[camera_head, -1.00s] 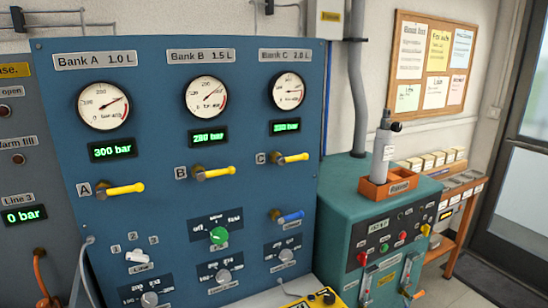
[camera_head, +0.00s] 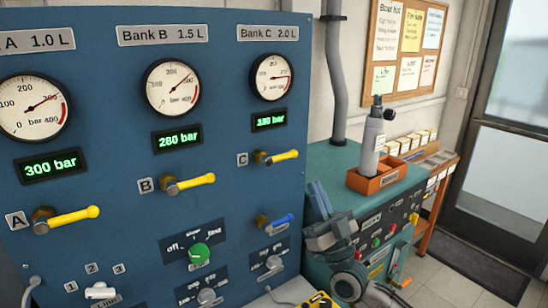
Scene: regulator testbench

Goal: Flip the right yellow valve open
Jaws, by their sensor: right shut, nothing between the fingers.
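The right yellow valve (camera_head: 280,157) is at label C on the blue panel, under the Bank C gauge. Its yellow handle points to the right and slightly up, near horizontal. My right gripper (camera_head: 318,190) is below and to the right of this valve, in front of the panel's right edge and the teal cabinet. Its fingers point up, are together and hold nothing. It is apart from the valve. My left gripper is not in view.
Yellow valves B (camera_head: 188,184) and A (camera_head: 68,219) are to the left. A blue-handled valve (camera_head: 275,222) is below valve C, close to my right gripper. A green knob (camera_head: 200,253) is lower left. The teal cabinet (camera_head: 340,165) carries an orange tray (camera_head: 385,180) holding a grey cylinder.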

